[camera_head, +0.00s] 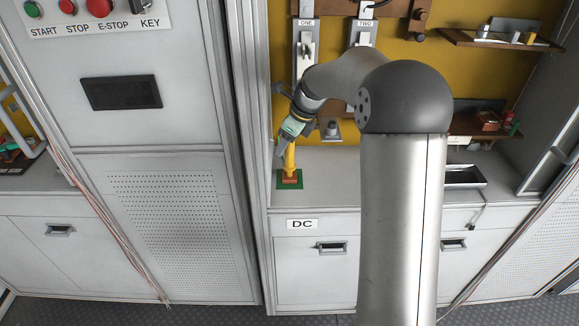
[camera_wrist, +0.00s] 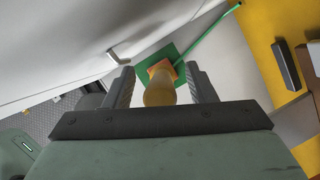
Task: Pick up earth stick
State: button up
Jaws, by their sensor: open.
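The earth stick (camera_head: 290,159) is a yellow rod standing upright in an orange block (camera_head: 290,178) on a green square base (camera_head: 283,186), at the left end of the bench. In the wrist view, the rounded yellow end of the earth stick (camera_wrist: 159,93) is between the two fingers of my gripper (camera_wrist: 160,80), with a gap on each side. The orange block (camera_wrist: 161,68) and green base (camera_wrist: 172,53) show beyond it. My gripper (camera_head: 284,148) is open at the upper part of the stick. The stick's lower end is hidden in the block.
A grey-white bench (camera_head: 335,185) holds the base. A cabinet post (camera_head: 245,150) stands close on the left. A yellow back panel carries fuse units labelled ONE (camera_head: 306,50) and TWO (camera_head: 366,28). A green cable (camera_wrist: 212,30) runs from the base. A tray (camera_head: 465,175) is to the right.

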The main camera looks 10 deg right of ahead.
grip_shut()
jog(key=shift+r, duration=0.1)
jog(key=shift+r, duration=0.1)
